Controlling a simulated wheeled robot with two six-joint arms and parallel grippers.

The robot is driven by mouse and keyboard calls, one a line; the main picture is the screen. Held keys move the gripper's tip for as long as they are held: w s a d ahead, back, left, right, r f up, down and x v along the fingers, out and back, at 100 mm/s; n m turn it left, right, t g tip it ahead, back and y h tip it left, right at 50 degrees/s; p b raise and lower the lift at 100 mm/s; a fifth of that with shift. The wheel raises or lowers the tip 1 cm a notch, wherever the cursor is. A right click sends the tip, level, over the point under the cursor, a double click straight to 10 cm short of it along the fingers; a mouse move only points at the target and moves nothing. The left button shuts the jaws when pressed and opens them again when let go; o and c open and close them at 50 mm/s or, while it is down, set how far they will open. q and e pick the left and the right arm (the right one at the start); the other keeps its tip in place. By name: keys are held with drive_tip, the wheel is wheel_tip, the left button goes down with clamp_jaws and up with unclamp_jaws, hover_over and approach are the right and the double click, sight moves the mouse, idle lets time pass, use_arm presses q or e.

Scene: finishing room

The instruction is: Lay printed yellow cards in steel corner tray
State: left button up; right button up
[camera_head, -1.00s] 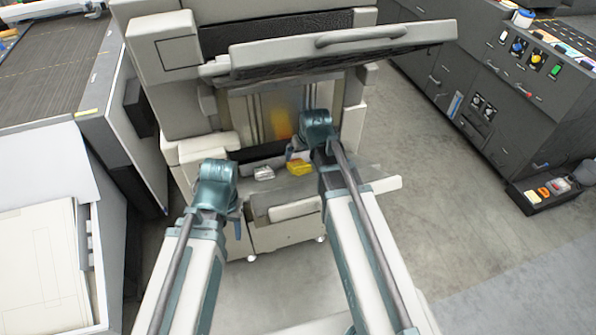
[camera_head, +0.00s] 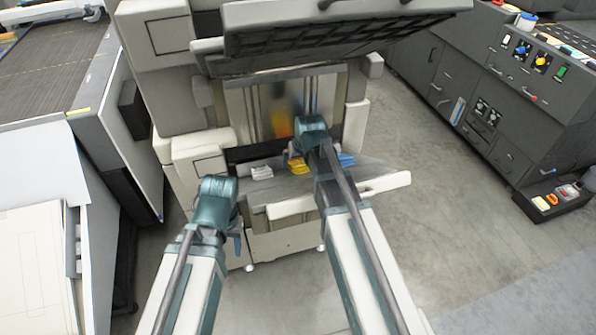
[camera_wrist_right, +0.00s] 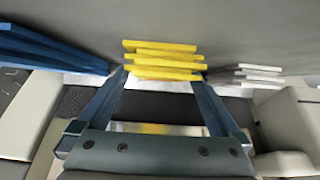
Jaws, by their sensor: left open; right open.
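A stack of yellow cards (camera_head: 298,166) lies on a grey shelf (camera_head: 372,178) in the opening of the machine. In the right wrist view the yellow cards (camera_wrist_right: 163,60) show as several layers, in front of and between the spread fingers of my right gripper (camera_wrist_right: 163,82). That gripper is open and not closed on them; whether a finger touches them I cannot tell. In the head view my right wrist partly covers the shelf and cards. My left gripper (camera_head: 238,243) is open and empty, low in front of the machine. I cannot make out the steel corner tray for certain.
White cards (camera_head: 262,172) lie left of the yellow ones and blue cards (camera_head: 346,160) right of them. A raised cover (camera_head: 340,38) hangs above the opening. A dark cabinet (camera_head: 500,100) stands at right, with a black bin (camera_head: 552,202) below. Floor between is clear.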

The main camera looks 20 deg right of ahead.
sight(298, 162)
drive_tip(key=shift+w+f, duration=0.2)
drive_tip(key=shift+f, duration=0.2)
use_arm(q)
drive_tip(key=shift+f, duration=0.3)
use_arm(e)
drive_tip(key=shift+r, duration=0.15)
drive_tip(key=shift+c, duration=0.6)
clamp_jaws()
use_arm(q)
wheel_tip(298, 162, up, 10)
drive_tip(key=p, duration=1)
use_arm(e)
wheel_tip(298, 162, up, 10)
